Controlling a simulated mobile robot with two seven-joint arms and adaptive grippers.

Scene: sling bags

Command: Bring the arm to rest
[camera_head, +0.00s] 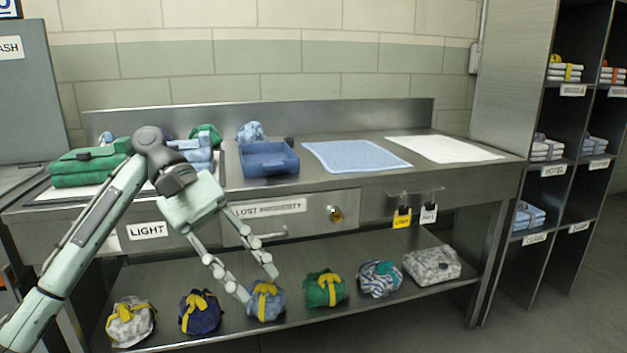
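My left arm comes in from the lower left and rises in front of the steel counter. My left gripper (260,288) points down in front of the counter, with its two fingers spread apart. It appears empty. In the picture its fingertips overlap the blue sling bag with a yellow strap (266,303) on the lower shelf; I cannot tell whether they touch it. My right gripper and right arm are not in view.
The lower shelf (370,300) holds a row of several bags, including a green one (325,289) and a grey patterned one (431,263). Dark cubbies (558,195) stand right.

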